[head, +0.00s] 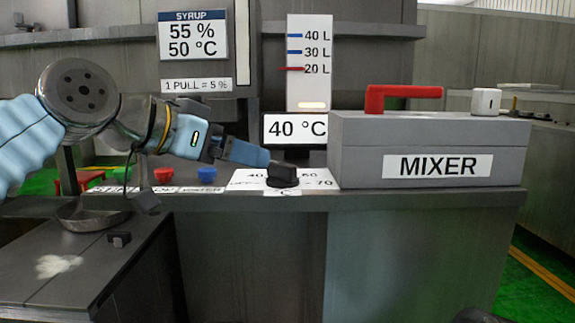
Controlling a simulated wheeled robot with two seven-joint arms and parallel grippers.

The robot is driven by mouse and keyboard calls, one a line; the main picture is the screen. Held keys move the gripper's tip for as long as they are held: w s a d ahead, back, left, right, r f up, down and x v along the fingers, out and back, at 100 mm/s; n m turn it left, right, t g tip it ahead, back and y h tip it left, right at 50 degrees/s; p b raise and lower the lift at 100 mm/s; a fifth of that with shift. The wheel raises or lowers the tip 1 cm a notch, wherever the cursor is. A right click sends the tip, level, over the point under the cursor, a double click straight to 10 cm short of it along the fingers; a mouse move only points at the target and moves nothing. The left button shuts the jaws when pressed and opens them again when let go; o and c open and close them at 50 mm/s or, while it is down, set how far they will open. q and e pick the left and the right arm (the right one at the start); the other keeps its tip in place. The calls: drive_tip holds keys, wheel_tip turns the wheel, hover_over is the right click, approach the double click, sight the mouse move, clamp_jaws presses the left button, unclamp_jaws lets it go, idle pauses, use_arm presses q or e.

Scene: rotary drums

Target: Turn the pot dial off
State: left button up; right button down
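The black pot dial (283,176) sits on a white scale plate (245,178) on the counter, left of the mixer box. The finger gap is not visible. A display (295,129) behind the dial reads 40 °C. My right gripper is not in view.
A grey mixer box (360,165) with a red lever (404,91) stands right of the dial. Red and blue buttons (207,174) lie left, below my arm. A level gauge (309,80) and syrup sign (193,35) stand behind. A round pan (92,219) is at lower left.

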sight(278, 165)
use_arm(q)
drive_tip(key=x, duration=1.1)
drive_tip(key=shift+f, duration=0.1)
drive_tip(key=c, duration=1)
drive_tip(key=shift+o, duration=0.2)
